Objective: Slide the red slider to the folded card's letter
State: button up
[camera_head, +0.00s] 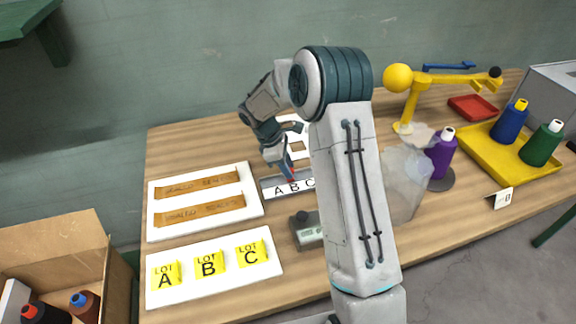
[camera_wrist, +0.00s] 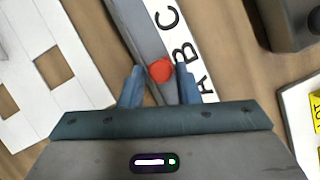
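The red slider (camera_wrist: 161,70) sits in the grey channel of the letter rail (camera_wrist: 132,27), level with about the letter B. The rail's white strip reads A, B, C; the rail also shows in the head view (camera_head: 269,184), its right end hidden by my arm. My gripper (camera_wrist: 160,72) is over the rail with its fingers apart, one on each side of the slider, with small gaps visible. In the head view my gripper (camera_head: 289,178) covers most of the slider. The small white folded card (camera_head: 502,198) stands at the table's right front and appears to show B.
White boards with brown strips (camera_head: 255,205) and yellow lot notes (camera_head: 275,270) lie left. A grey box with a dark knob (camera_head: 309,230) stands near the rail.

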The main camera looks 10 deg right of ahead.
jog(key=shift+o, duration=0.9)
jog(key=shift+d, duration=0.15)
jog(key=v, duration=1.4)
jog(key=s+d+r+m+t+y, duration=0.1)
jog(key=s+d+r+m, duration=0.15)
jog(key=s, duration=0.55)
jog(key=s+d+r+m+t+y, duration=0.1)
jog(key=s+r+m, duration=0.3)
jog(key=s, duration=0.3)
jog(key=s+d+f+m+t+y, duration=0.1)
jog(key=s+m, duration=0.3)
jog(key=s, duration=0.3)
jog(key=s+f+m+t+y, duration=0.1)
jog(key=s+m, duration=0.3)
jog(key=s, duration=0.4)
jog(key=shift+d+f, duration=0.35)
jog(key=shift+f, duration=0.05)
